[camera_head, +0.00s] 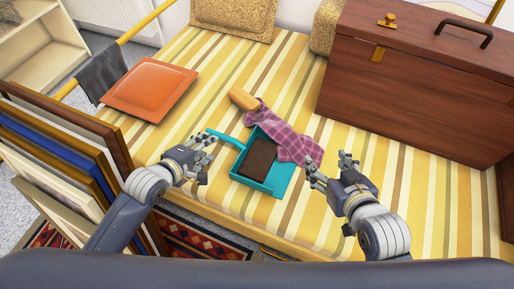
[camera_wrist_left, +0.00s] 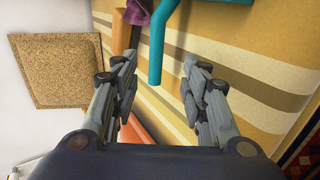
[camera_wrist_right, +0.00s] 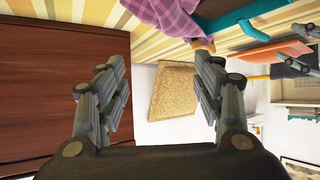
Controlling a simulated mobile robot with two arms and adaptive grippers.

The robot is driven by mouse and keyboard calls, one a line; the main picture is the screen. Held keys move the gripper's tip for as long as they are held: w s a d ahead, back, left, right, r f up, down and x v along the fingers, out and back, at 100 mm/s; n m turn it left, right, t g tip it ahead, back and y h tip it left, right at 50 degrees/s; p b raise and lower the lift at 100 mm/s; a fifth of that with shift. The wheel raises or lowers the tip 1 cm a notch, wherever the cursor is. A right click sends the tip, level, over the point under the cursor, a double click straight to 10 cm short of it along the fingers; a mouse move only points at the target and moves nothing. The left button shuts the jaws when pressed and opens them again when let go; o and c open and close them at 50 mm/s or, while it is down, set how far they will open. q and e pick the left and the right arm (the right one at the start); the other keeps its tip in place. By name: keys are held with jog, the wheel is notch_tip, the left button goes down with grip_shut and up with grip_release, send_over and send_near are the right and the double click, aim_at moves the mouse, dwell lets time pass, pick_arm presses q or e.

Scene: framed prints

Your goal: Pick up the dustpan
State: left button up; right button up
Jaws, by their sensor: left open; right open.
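The teal dustpan (camera_head: 281,183) lies on the striped cushion in the head view, its handle (camera_head: 226,138) pointing up and left. A dark brown block (camera_head: 258,160) sits in its pan, and a purple checked cloth (camera_head: 289,138) lies over or against its upper right side. My left gripper (camera_head: 210,154) is open and empty, just left of the dustpan near the handle. The handle also shows in the left wrist view (camera_wrist_left: 156,45), beyond the fingers. My right gripper (camera_head: 332,168) is open and empty, to the right of the pan. Part of the dustpan shows in the right wrist view (camera_wrist_right: 225,22).
An orange cushion (camera_head: 150,88) lies at the left. A wooden roll-shaped thing (camera_head: 244,99) lies by the cloth. A large wooden chest (camera_head: 415,85) stands at the back right. Framed prints (camera_head: 60,150) lean at the left front. Striped cushion around the dustpan is mostly clear.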

aim_at(221, 138)
pick_arm(q)
jog(key=x, duration=0.2)
jog(key=b+x, duration=0.1)
jog(key=x, duration=0.1)
jog(key=shift+s+d+f+b, duration=0.1)
jog(key=shift+d+f+b, duration=0.05)
jog(key=shift+d+b, duration=0.15)
jog(key=shift+w+d+f, duration=0.1)
jog(key=shift+w+f, duration=0.1)
jog(key=shift+w, duration=0.3)
jog(key=shift+b+x, duration=0.85)
jog(key=shift+x, duration=0.15)
jog(key=shift+b+x, duration=0.65)
jog(key=shift+x, duration=0.6)
jog(key=shift+w+d+r, duration=0.1)
jog(key=shift+w+r, duration=0.05)
jog(key=shift+w, duration=0.05)
grip_shut()
pick_arm(e)
notch_tip(221, 138, up, 21)
jog(key=a+t+y, duration=0.3)
jog(key=t+y, duration=0.1)
jog(key=t, duration=0.8)
jog(key=shift+w+n+t, duration=0.3)
jog(key=shift+t, duration=0.1)
